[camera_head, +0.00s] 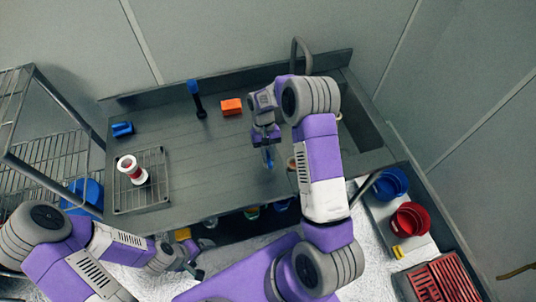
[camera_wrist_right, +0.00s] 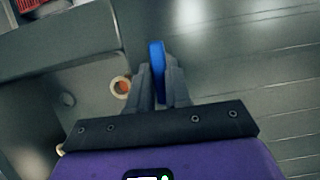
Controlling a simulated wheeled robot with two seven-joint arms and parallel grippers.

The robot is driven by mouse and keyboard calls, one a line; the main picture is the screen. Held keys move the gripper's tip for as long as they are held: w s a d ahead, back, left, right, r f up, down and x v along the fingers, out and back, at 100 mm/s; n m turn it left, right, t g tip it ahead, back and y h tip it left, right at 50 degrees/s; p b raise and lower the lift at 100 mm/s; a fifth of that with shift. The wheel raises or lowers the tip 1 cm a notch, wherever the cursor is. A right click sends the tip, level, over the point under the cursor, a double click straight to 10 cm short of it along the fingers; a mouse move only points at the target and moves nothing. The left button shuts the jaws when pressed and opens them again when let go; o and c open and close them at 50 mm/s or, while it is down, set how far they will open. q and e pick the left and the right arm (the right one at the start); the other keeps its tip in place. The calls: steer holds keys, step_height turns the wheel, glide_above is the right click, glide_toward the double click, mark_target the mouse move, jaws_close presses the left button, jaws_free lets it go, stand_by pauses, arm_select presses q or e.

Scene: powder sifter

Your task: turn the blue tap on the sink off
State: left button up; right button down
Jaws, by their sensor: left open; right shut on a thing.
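The grey gooseneck faucet (camera_head: 302,48) stands at the back of the counter, above the sink basin (camera_head: 362,126), which my right arm partly covers. My right gripper (camera_head: 268,148) is over the counter, left of the basin, with its fingers shut on a thin blue piece (camera_wrist_right: 157,58). The piece also shows below the fingers in the head view (camera_head: 269,158). I cannot tell whether it is the tap's handle or a loose thing. My left gripper (camera_head: 188,264) is open and empty, low in front of the counter's front edge.
An orange block (camera_head: 231,106), a blue-topped dark upright thing (camera_head: 195,95) and a blue block (camera_head: 122,129) are on the counter (camera_head: 215,160). Blue (camera_head: 389,183) and red (camera_head: 409,219) containers are at right.

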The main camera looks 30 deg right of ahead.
steer(key=shift+n, duration=0.3)
steer(key=c, duration=1.1)
jaws_free()
steer(key=shift+o, duration=0.2)
steer(key=shift+r, duration=0.1)
steer(key=v, duration=0.7)
steer(key=shift+w+r, duration=0.1)
steer(key=shift+r, duration=0.1)
